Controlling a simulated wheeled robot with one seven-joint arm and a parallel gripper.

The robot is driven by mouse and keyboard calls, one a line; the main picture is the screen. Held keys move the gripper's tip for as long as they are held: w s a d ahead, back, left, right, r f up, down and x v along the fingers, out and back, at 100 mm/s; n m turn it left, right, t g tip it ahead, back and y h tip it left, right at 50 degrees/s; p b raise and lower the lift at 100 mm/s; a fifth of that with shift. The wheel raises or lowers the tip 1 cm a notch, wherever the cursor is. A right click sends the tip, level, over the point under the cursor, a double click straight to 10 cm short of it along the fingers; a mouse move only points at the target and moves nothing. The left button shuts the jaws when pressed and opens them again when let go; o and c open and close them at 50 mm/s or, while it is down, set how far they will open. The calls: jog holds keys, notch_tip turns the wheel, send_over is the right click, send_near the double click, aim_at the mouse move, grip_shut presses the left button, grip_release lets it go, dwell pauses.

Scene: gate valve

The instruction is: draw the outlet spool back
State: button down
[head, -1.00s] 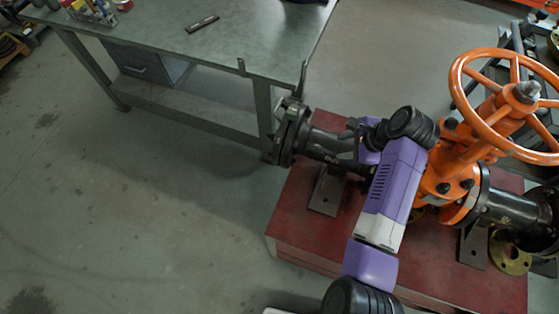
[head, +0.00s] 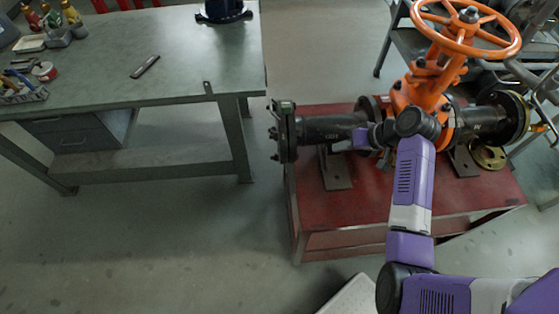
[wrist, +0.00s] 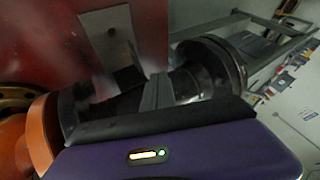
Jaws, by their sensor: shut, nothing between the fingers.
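The orange gate valve (head: 428,85) with its handwheel stands on a red bench (head: 355,208). A black spool (head: 325,128) runs left from the valve to a flange (head: 285,132); I take it as the outlet spool. Another dark pipe (head: 482,118) runs right from the valve. My gripper (head: 349,145) is at the near side of the left spool, close to the valve. In the wrist view my fingers (wrist: 155,90) are shut and empty in front of the black spool (wrist: 187,84), with orange valve body (wrist: 38,135) at left. I cannot tell whether they touch the spool.
A grey workbench (head: 175,65) at left carries a dark bar (head: 145,66), small bottles and a dark blue part (head: 222,10). A brass flange (head: 488,156) lies on the red bench at right. A support plate (head: 335,170) stands below the spool. The floor at left is clear.

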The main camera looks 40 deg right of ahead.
jog(key=x, duration=0.9)
jog(key=shift+w+a+f, duration=0.2)
jog(key=shift+w+a, duration=0.05)
jog(key=shift+a, duration=0.1)
jog(key=shift+w+a+p, duration=0.65)
jog(key=shift+a+p, duration=0.05)
jog(key=shift+a, duration=0.25)
jog(key=shift+w+a+f, duration=0.15)
jog(key=shift+w+a, duration=0.35)
jog(key=shift+a, duration=0.2)
jog(key=shift+w+a, duration=0.3)
jog(key=shift+a, duration=0.25)
